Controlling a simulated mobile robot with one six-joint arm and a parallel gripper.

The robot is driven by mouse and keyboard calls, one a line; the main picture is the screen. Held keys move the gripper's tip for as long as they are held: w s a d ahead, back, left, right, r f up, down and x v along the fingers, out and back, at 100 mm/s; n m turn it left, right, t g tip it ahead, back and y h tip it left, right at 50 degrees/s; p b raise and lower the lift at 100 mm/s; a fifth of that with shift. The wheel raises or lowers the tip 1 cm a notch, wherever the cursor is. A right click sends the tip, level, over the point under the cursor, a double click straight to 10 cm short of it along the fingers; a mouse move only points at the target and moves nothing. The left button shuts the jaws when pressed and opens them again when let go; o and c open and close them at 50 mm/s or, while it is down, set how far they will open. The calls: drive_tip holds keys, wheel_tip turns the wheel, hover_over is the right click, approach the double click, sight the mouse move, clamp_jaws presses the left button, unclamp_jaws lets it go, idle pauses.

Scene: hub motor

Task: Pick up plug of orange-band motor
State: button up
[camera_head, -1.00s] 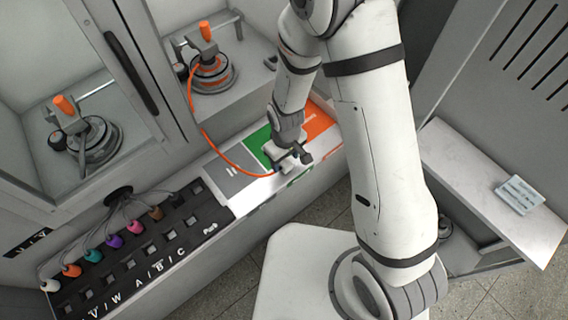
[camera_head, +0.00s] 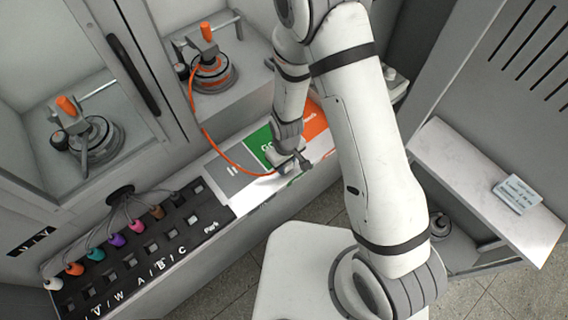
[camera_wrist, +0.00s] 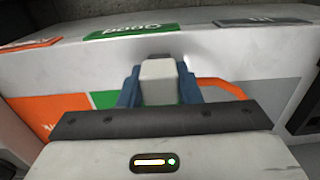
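The orange-band motor (camera_head: 212,70) sits on a grey ledge at the upper left in the head view, with an upright orange handle on it. Its orange cable (camera_head: 205,138) runs down to the coloured panel and ends at my gripper (camera_head: 284,168). In the wrist view the pale grey plug (camera_wrist: 159,82) stands between the blue fingers of my gripper (camera_wrist: 159,88). Both fingers lie against its sides. The cable (camera_wrist: 222,86) curves off to the right. In the head view the plug is mostly hidden by the gripper.
The panel has grey, green (camera_head: 262,146) and orange fields. A black socket board (camera_head: 150,250) with several coloured plugs lies at the lower left. Another motor (camera_head: 82,140) stands behind a cabinet frame. A side shelf (camera_head: 470,180) holds a small pale card (camera_head: 518,194).

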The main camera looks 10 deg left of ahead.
clamp_jaws()
drive_tip(key=shift+r, duration=0.1)
